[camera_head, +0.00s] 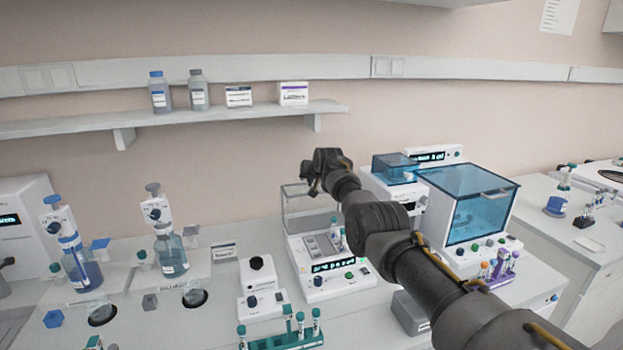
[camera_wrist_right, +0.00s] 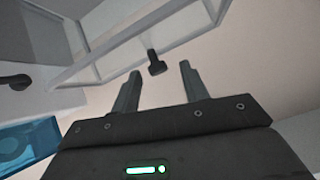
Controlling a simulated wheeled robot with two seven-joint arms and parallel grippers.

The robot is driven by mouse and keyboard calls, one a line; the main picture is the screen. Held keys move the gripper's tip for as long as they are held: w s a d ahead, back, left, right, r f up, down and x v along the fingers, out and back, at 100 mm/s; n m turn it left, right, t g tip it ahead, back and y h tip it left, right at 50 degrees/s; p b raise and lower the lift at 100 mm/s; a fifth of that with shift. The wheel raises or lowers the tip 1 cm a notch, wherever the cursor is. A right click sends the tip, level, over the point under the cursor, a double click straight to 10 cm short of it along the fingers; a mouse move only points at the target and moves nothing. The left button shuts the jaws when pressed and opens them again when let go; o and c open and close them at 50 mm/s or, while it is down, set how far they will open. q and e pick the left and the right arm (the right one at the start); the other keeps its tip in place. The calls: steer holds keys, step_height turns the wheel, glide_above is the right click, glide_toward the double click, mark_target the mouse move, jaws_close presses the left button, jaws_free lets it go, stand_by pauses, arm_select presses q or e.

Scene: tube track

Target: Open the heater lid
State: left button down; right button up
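In the right wrist view the clear lid (camera_wrist_right: 110,45) has a small dark handle (camera_wrist_right: 155,62). My right gripper (camera_head: 312,188) is at the lid's upper edge. Its two fingers (camera_wrist_right: 160,78) are apart, with the handle between or just past their tips and no visible contact. My left gripper is not in view.
A tube rack (camera_head: 285,341) is in front. A wall shelf (camera_head: 190,116) with bottles and boxes is behind.

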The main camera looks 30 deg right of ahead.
steer(key=shift+d, duration=0.3)
steer(key=shift+s+a+r, duration=0.2)
steer(key=shift+s+r, duration=0.1)
steer(key=shift+s, duration=0.05)
steer(key=shift+s+a+r, duration=0.2)
steer(key=shift+s+r, duration=0.2)
steer(key=shift+s, duration=0.15)
steer(key=b+v, duration=0.3)
steer(key=v, duration=0.5)
steer(key=shift+s, duration=0.2)
steer(key=shift+r, duration=0.1)
